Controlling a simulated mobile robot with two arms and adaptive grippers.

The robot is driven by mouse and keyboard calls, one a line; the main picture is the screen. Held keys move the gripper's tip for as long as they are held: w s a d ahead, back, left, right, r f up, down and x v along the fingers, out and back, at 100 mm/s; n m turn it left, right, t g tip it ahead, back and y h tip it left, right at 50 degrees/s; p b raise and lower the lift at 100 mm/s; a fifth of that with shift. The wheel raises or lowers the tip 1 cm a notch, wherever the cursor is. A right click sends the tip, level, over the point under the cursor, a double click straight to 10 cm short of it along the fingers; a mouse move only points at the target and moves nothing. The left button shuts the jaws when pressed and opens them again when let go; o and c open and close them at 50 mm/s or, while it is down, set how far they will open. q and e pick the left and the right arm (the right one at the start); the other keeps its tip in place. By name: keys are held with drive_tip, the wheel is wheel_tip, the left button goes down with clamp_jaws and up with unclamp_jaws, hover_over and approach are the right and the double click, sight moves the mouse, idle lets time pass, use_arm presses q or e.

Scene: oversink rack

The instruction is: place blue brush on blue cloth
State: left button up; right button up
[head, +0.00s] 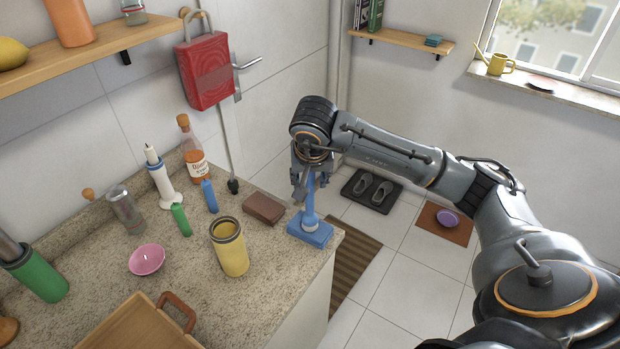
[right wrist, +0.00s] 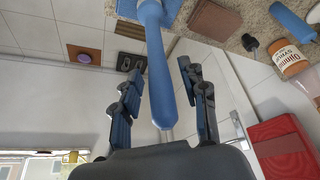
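The blue brush (head: 309,205) stands about upright at the counter's corner, its pale head down on the blue cloth (head: 318,237). The cloth lies flat near the counter edge, and a piece of it shows at the top of the right wrist view. My right gripper (head: 303,180) is above the cloth, around the top of the brush handle. In the right wrist view, my right gripper (right wrist: 160,85) has its fingers apart on both sides of the blue handle (right wrist: 160,80), with gaps visible. My left gripper is not in view.
A brown block (head: 264,208) lies left of the cloth. A yellow canister (head: 229,247), a blue bottle (head: 209,195), a green bottle (head: 180,219) and a pink bowl (head: 147,259) stand farther left. The counter's right edge drops to the floor.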

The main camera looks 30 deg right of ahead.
drive_tip(key=shift+r, duration=0.35)
drive_tip(key=v, duration=1.1)
drive_tip(key=shift+s+r+b, duration=0.2)
drive_tip(key=shift+r+b, duration=0.15)
drive_tip(key=shift+b, duration=0.1)
drive_tip(key=shift+a, duration=0.1)
